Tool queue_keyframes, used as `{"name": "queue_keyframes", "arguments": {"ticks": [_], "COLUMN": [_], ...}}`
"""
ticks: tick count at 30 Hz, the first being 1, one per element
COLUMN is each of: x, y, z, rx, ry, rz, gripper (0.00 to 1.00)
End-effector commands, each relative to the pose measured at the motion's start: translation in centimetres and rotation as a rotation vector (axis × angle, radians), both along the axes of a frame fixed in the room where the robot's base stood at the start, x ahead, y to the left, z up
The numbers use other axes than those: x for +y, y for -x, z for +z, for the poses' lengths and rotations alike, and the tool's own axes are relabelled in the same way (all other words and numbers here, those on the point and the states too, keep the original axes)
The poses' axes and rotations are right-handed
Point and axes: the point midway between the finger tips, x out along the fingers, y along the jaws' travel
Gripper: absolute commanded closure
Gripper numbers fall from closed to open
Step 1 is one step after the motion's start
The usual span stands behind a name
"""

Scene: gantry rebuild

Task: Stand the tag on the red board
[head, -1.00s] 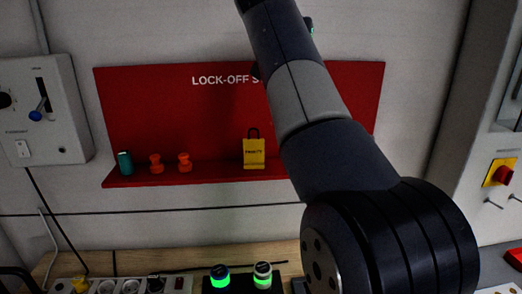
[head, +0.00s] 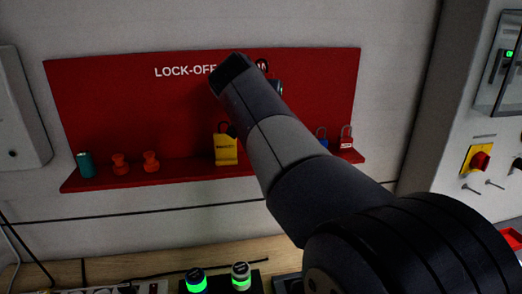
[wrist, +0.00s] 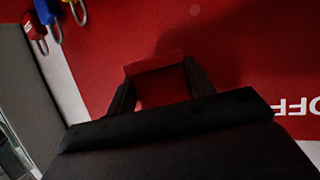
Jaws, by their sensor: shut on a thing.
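My gripper (wrist: 158,80) is shut in the wrist view, its two dark fingers reaching toward the red board (wrist: 235,45). Between the fingers is a thin reddish piece (wrist: 153,66), likely the tag; it barely stands out from the red behind it, and I cannot tell whether it touches the board. In the head view the red board (head: 110,100) has a narrow shelf at its bottom, and my arm crosses in front of it. The gripper is mostly hidden there, near the board's lettering.
Green-lit buttons (head: 240,275) sit below. A yellow-and-red switch (head: 477,161) is at right.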

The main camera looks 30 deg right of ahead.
Motion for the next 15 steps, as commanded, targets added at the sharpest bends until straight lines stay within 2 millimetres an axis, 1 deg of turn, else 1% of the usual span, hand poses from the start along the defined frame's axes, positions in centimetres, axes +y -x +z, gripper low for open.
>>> {"name": "queue_keyframes", "arguments": {"ticks": [1,6,9,12,15], "x": [0.0,0.0,0.0,0.0,0.0], "y": [0.1,0.1,0.0,0.0,0.0], "z": [-1.3,-5.6,-7.7,-9.0,-9.6], "rx": [0.004,0.005,0.004,0.001,0.0], "ry": [0.002,0.001,0.001,0.001,0.0], "rz": [0.0,0.001,0.0,0.0,-0.001], "gripper": [0.73,0.73,0.73,0.73,0.73]}}
